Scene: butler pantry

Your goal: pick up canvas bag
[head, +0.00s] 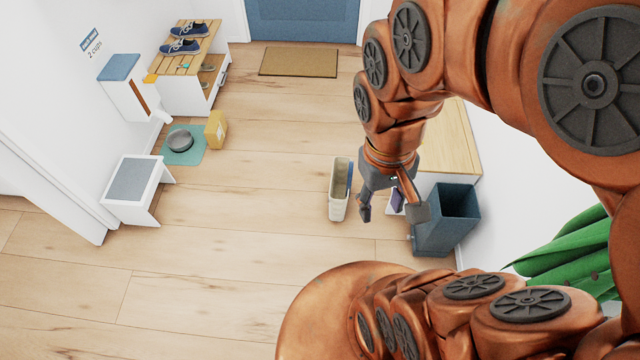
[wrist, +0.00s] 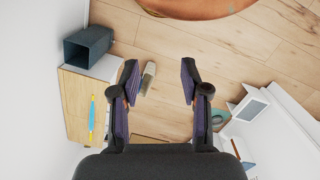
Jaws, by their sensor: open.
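A beige, narrow, upright item with blue along one side, which looks like the canvas bag (head: 338,195), stands on the wooden floor near the middle of the head view. It also shows small in the wrist view (wrist: 149,77), just right of the left finger. My gripper (head: 389,208) is open and empty. In the head view it appears just right of the bag, between the bag and the dark bin. The gripper is apart from the bag.
A dark blue-grey bin (head: 432,245) stands right of my gripper, by a wooden-topped bench (head: 455,140). Green fabric (head: 570,255) is at the right. A step stool (head: 135,185), a bowl (head: 179,141) on a mat and a shoe rack (head: 185,65) line the left. The floor between is clear.

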